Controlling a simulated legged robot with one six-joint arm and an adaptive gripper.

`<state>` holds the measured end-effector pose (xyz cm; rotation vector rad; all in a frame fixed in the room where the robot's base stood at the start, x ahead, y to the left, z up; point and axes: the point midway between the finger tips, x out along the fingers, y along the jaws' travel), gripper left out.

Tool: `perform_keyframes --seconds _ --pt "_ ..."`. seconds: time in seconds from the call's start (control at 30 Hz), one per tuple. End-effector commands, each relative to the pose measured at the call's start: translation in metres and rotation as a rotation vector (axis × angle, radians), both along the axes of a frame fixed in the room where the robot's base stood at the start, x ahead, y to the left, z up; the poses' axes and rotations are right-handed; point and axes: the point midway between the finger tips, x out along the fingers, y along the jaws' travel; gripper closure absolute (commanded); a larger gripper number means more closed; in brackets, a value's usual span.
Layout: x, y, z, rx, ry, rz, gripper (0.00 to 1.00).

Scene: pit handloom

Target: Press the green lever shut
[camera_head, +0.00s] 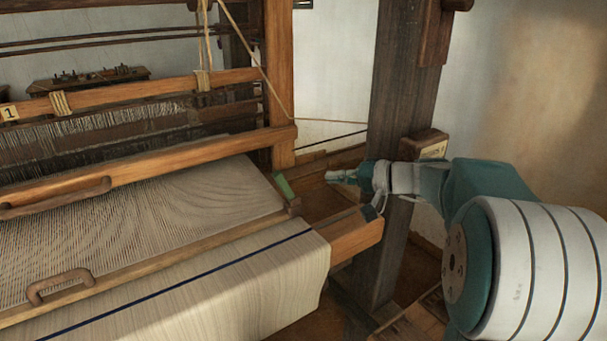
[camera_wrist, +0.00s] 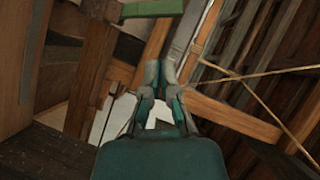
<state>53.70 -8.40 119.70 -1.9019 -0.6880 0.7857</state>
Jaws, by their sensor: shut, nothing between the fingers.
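The green lever (camera_head: 285,187) stands tilted at the right end of the loom's front beam, beside the woven cloth. It also shows as a green bar at the top of the wrist view (camera_wrist: 152,8). My gripper (camera_head: 330,177) is to the right of the lever in the head view, at about its height and apart from it. Its fingers (camera_wrist: 160,68) are shut with nothing between them and point toward the loom. In the wrist view the lever lies beyond the fingertips, and I see a gap between them.
The cloth (camera_head: 230,285) with a dark blue stripe covers the front beam, whose wooden end (camera_head: 357,235) juts out below my gripper. A dark post (camera_head: 395,110) stands behind my arm. A wooden handle (camera_head: 60,285) lies on the left. Cords (camera_wrist: 255,72) cross the wrist view's right side.

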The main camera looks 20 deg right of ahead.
Motion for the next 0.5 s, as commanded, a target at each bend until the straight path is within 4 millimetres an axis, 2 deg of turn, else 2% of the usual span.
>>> perform_keyframes --seconds 0.5 --pt "0.053 0.063 -0.022 -0.001 0.006 0.004 1.0"
